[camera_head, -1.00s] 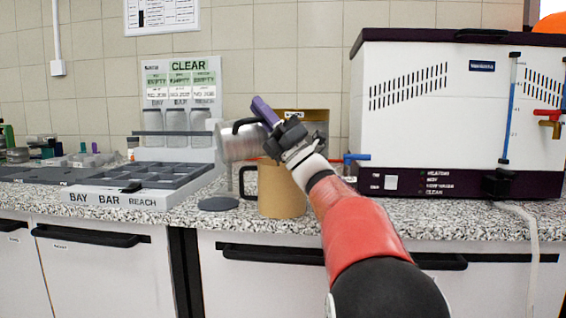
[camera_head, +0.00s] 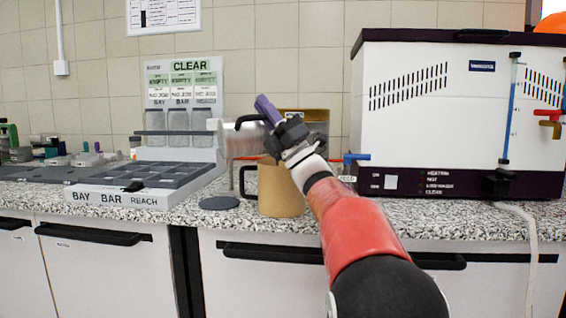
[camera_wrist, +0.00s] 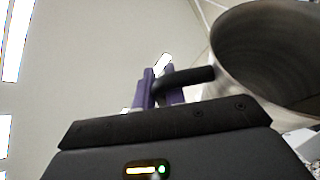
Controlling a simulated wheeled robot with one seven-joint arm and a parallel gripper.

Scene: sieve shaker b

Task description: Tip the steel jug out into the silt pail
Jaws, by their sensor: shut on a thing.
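The steel jug (camera_head: 243,139) is in the air in the head view, tipped far over and nearly on its side. Its black handle is in my gripper (camera_head: 267,111), whose purple fingers are shut on it. In the wrist view the fingers (camera_wrist: 160,88) grip the handle, and the jug's open mouth and bare inner wall (camera_wrist: 268,50) show at the right. A tan vessel with a black handle (camera_head: 281,192) stands upright on the counter below my gripper. A brass-coloured container (camera_head: 316,116) stands behind my gripper, partly hidden. I cannot tell which is the silt pail.
A grey compartment tray labelled BAY BAR (camera_head: 150,176) and a CLEAR sign rack (camera_head: 187,85) stand left. A dark disc (camera_head: 219,203) lies beside the tan vessel. A large white bath unit (camera_head: 430,110) with blue and red taps blocks the right.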

